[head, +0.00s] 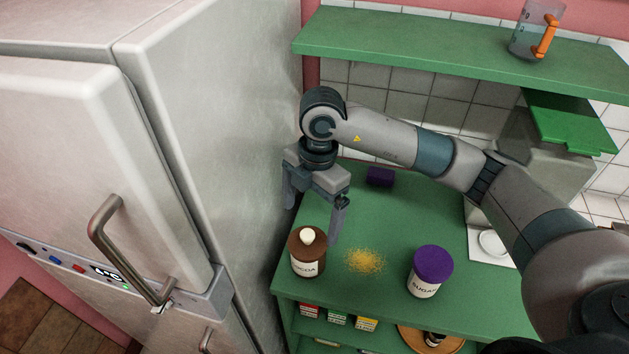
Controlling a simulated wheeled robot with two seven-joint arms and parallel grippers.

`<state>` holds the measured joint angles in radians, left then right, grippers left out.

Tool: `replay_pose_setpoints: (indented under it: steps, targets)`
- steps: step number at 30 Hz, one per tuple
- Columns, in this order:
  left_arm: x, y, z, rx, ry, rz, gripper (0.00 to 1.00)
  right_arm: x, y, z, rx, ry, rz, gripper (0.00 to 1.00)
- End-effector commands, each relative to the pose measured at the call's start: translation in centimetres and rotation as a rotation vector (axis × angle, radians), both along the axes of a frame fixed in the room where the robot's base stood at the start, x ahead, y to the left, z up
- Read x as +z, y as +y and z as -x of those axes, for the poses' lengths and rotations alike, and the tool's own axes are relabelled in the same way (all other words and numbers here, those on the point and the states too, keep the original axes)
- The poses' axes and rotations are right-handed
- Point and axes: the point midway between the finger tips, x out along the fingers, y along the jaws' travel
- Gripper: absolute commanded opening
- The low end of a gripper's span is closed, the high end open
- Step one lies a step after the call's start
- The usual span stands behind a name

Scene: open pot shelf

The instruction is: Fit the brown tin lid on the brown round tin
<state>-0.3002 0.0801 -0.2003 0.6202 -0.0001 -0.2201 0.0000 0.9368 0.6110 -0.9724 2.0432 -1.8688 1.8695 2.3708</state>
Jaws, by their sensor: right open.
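The brown round tin (305,266), with a pale label reading COCOA, stands upright near the front left of the green counter. The brown tin lid (301,243) with a cream knob lies on top of the tin and looks level; I cannot tell whether it is pressed fully down. My right gripper (315,205) is open and empty, pointing down above and behind the tin, its fingers apart from the lid. My left gripper is not in view.
A tin with a purple lid (433,262), labelled SUGAR, stands to the right. Yellow crumbs (365,260) lie between the tins. A small purple box (380,177) sits at the back. The fridge (205,120) borders the left; a green shelf (430,47) hangs above.

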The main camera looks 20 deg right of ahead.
Motion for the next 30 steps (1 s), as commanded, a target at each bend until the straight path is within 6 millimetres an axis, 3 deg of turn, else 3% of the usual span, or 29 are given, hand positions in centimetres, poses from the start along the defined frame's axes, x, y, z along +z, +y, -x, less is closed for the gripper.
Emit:
replay_pose_setpoints:
  steps: [9,15,21,30]
  targets:
    - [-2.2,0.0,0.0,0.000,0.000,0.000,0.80,6.3,-0.7,-0.5,0.001,-0.004,-0.001,0.93]
    - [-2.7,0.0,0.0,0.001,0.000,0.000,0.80,9.1,-1.0,-0.6,0.001,-0.002,0.000,0.93]
    - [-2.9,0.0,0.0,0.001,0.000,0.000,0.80,10.3,-1.1,-0.6,0.000,0.000,0.000,0.93]
    - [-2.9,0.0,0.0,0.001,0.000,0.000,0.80,10.4,-1.2,-0.5,0.000,0.001,0.000,0.93]
